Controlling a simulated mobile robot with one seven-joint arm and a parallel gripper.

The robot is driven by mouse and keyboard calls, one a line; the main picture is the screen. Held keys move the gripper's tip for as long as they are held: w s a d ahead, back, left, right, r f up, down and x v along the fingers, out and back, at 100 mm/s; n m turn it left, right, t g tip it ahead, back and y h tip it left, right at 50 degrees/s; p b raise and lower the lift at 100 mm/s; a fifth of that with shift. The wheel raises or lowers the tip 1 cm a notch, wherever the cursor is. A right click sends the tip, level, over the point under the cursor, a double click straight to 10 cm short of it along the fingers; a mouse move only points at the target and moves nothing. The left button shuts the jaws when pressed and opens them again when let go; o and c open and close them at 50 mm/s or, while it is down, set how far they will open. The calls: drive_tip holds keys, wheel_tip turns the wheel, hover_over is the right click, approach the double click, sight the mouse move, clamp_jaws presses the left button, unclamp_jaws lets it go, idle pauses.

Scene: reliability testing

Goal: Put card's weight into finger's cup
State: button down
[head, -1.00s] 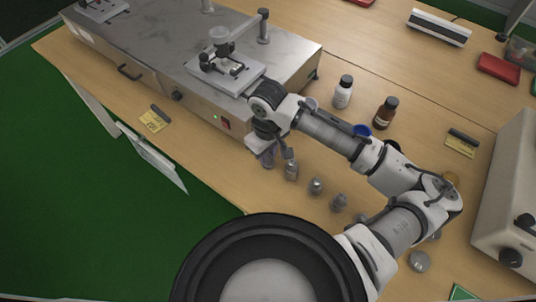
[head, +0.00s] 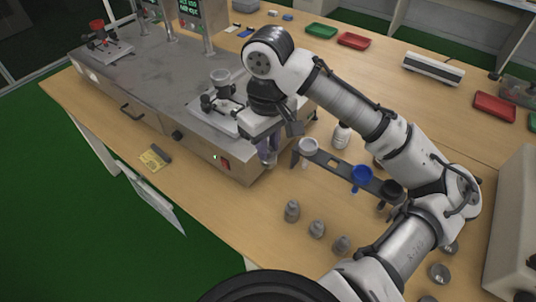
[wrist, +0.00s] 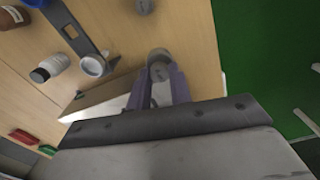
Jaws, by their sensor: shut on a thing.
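My gripper (head: 267,152) hangs at the machine's front right corner, above the table. In the wrist view its purple fingers (wrist: 158,88) are shut on a grey metal weight (wrist: 160,62). In the head view the held weight is hard to make out. A yellow card (head: 152,160) with a dark bar lies on the table left of the gripper. On the machine (head: 150,75), a pale cup (head: 220,76) sits on the near station and a red cup (head: 97,27) on the far left one. I cannot tell which cup is the finger's.
Loose weights stand in a row, including one near the gripper (head: 292,211). Red trays (head: 353,40) lie farther back.

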drive_tip(key=shift+r, duration=0.15)
drive_tip(key=shift+f+b, duration=5.35)
drive_tip(key=shift+f, duration=3.25)
drive_tip(key=shift+a, duration=0.15)
